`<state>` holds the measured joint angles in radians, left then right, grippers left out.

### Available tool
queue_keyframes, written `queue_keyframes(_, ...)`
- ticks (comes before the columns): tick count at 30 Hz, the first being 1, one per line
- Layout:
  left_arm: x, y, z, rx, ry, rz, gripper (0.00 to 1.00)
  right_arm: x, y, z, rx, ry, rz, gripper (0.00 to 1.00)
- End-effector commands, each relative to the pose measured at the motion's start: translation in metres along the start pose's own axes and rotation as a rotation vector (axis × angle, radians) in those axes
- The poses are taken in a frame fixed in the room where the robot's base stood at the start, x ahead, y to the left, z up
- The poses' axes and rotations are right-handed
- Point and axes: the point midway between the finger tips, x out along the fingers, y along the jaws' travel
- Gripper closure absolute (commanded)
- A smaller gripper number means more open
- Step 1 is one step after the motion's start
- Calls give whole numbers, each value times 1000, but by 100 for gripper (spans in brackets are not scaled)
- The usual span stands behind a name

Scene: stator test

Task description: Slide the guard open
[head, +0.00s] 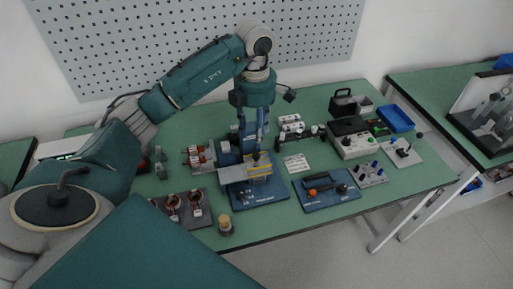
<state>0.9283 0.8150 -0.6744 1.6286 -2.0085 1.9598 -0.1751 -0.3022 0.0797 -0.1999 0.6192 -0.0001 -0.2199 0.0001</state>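The blue test fixture (268,193) stands on the green bench near the middle of the head view. A flat guard plate (235,174), pale grey with yellow striped edges at its right part, lies across the upper side of the fixture. A small dark knob (256,157) shows on the guard's far edge. My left gripper (252,148) points straight down over the guard, with its fingertips at or just above the knob. The fingers hide part of the fixture behind. Whether they touch or grip the knob is too small to tell. My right gripper is not in view.
A tray of copper-wound stators (203,221) and a wooden-topped peg (225,224) stand at the front left. A blue holder with an orange-handled tool (330,203), a grey instrument (357,146) and a blue bin (396,118) stand at right. The front right bench is clear.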

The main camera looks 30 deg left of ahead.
Motion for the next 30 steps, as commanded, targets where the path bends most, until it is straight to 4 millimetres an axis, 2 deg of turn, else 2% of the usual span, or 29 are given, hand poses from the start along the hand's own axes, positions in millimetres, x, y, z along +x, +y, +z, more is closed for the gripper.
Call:
queue_keyframes(6,41,-2,0,0,2,-6,61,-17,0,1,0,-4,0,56)
queue_keyframes(12,69,-2,1,1,-2,-4,61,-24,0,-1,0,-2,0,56)
queue_keyframes(17,79,-1,1,1,-3,-3,61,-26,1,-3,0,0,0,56)
queue_keyframes(24,80,-1,1,2,-4,-2,61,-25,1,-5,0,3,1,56)
queue_keyframes(25,80,-1,1,2,-4,-2,63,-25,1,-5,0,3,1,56)
queue_keyframes(30,80,-1,1,2,-4,-2,97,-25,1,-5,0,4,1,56)
